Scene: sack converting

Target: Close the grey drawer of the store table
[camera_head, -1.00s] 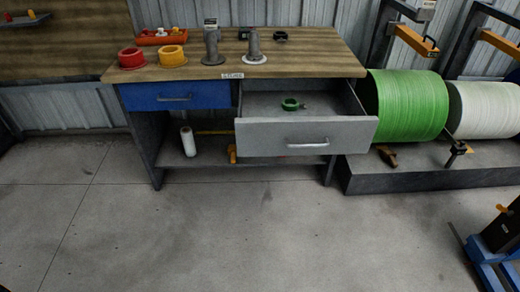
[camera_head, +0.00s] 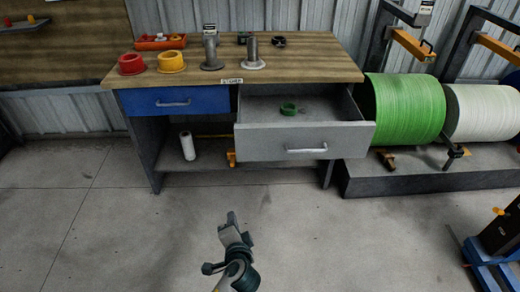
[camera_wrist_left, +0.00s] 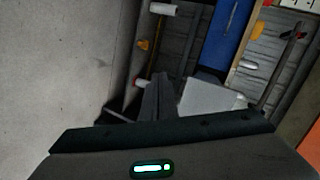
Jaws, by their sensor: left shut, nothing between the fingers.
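The grey drawer (camera_head: 262,142) of the store table (camera_head: 215,76) is pulled out at the right side of the table, with a silver bar handle (camera_head: 307,150) on its front. A green ring (camera_head: 289,109) lies inside it. My left gripper (camera_head: 232,217) is in front of the table, low in the head view, apart from the drawer, with its fingers shut and empty. In the left wrist view the gripper fingers (camera_wrist_left: 157,95) show at the middle, with the grey drawer front (camera_wrist_left: 208,97) beyond them to the right. My right gripper is not in view.
A blue drawer (camera_head: 177,98) sits shut at the left of the table. Red and yellow rings, a red tray (camera_head: 162,42) and two grey spindles stand on the top. A green roll (camera_head: 404,108) stands close to the right. The floor in front is clear.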

